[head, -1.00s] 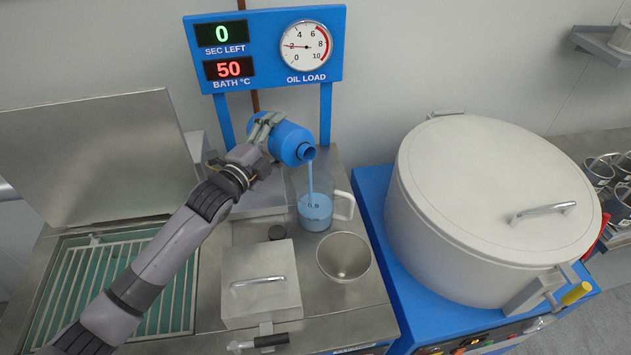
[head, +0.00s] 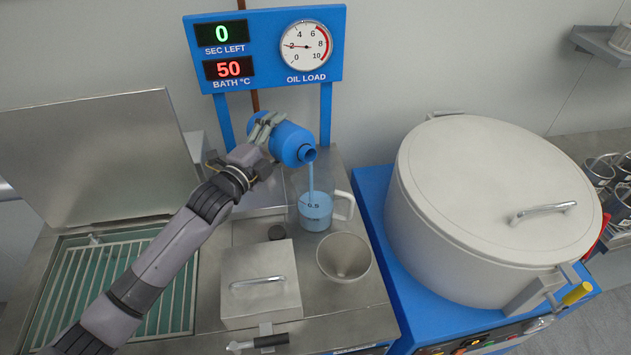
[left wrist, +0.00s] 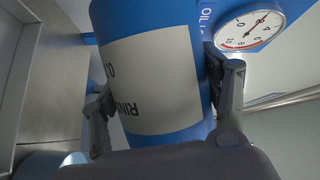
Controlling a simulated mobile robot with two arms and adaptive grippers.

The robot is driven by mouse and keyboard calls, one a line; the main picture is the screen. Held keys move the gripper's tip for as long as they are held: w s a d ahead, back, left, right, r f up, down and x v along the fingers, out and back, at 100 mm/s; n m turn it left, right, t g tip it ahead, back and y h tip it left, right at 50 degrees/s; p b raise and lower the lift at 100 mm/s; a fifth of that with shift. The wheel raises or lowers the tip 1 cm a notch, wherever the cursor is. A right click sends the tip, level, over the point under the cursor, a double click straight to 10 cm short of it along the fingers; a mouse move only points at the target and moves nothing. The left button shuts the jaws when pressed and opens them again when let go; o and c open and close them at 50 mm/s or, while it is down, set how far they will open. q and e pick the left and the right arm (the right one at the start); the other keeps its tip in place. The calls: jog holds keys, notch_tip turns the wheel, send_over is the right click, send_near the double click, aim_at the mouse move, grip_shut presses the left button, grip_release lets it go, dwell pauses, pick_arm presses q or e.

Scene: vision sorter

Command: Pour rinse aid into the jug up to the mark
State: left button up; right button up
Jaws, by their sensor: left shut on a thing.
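My left gripper (head: 268,128) is shut on a blue bottle (head: 290,142) and holds it tilted, mouth down to the right, above the jug. The left wrist view shows the bottle (left wrist: 150,75) between both fingers, its white label partly readable as rinse aid. A thin blue stream (head: 311,177) runs from the bottle's mouth into the clear jug (head: 348,207), which stands upright on the steel top. Blue liquid (head: 317,217) fills its lower part, with its surface close to a marking that looks like 0.5. The exact level is hard to read. My right gripper is out of view.
A steel funnel (head: 344,258) and a lidded steel box (head: 260,283) stand in front of the jug. A blue panel (head: 265,45) with displays and a dial rises behind. A large lidded pot (head: 490,215) stands right; an open basin with a rack (head: 120,295) is left.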

pick_arm(q)
jog(key=shift+r+m+h, duration=0.3)
jog(key=shift+r+m, duration=0.6)
jog(key=shift+r, duration=0.05)
dwell(4.7)
